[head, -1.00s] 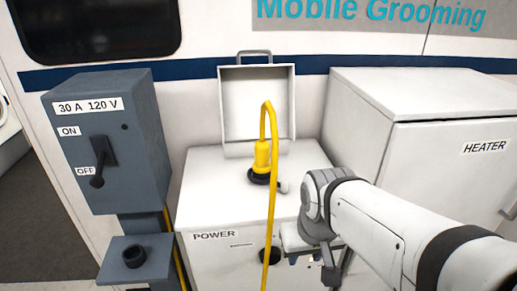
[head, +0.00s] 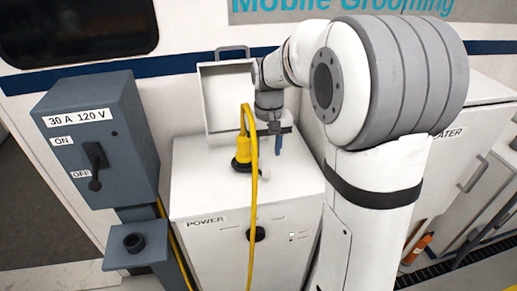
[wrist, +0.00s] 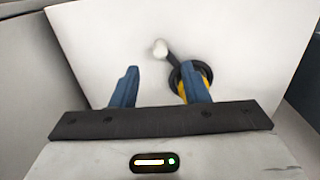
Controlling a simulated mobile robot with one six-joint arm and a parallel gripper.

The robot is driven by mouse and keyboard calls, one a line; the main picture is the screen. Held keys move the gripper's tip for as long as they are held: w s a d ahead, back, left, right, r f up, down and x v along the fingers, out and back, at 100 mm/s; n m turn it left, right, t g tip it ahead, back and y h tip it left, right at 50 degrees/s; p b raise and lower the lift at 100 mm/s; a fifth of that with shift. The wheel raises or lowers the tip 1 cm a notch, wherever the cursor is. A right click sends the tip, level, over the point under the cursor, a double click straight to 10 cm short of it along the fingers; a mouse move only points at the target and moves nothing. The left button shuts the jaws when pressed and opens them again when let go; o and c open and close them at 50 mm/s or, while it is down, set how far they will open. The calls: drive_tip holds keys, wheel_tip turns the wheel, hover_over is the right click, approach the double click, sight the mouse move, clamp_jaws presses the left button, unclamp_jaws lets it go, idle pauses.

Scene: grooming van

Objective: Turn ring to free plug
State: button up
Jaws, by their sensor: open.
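The yellow plug (head: 243,150) stands upright on top of the white power cabinet (head: 205,190), its yellow cable arching up and down the front. The black ring (head: 239,166) is around its base, with a short arm ending in a white knob (head: 265,174). My gripper (head: 277,143) points down above the cabinet top, just right of the plug. In the wrist view my gripper (wrist: 158,82) has its blue fingers apart and empty. There the ring (wrist: 175,78) and plug (wrist: 207,73) are partly hidden behind the right finger; the knob (wrist: 160,48) shows beyond the gap.
The cabinet's hinged lid (head: 222,95) stands open behind the plug. A grey switch box (head: 100,140) is at the left, its lever pointing down at OFF. The heater cabinet (head: 480,95) stands right, partly hidden by my arm. An orange bottle (head: 416,249) is low at right.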

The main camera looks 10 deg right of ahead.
sight(267, 169)
drive_tip(key=shift+w+f, duration=0.1)
drive_tip(key=shift+w, duration=0.15)
wheel_tip(267, 169, down, 8)
drive_tip(key=shift+r+p, duration=0.2)
drive_tip(key=shift+p, duration=0.35)
drive_tip(key=shift+c, duration=0.4)
clamp_jaws()
drive_tip(key=shift+a, duration=0.25)
drive_tip(key=shift+d, duration=0.2)
drive_tip(key=shift+s+d, duration=0.1)
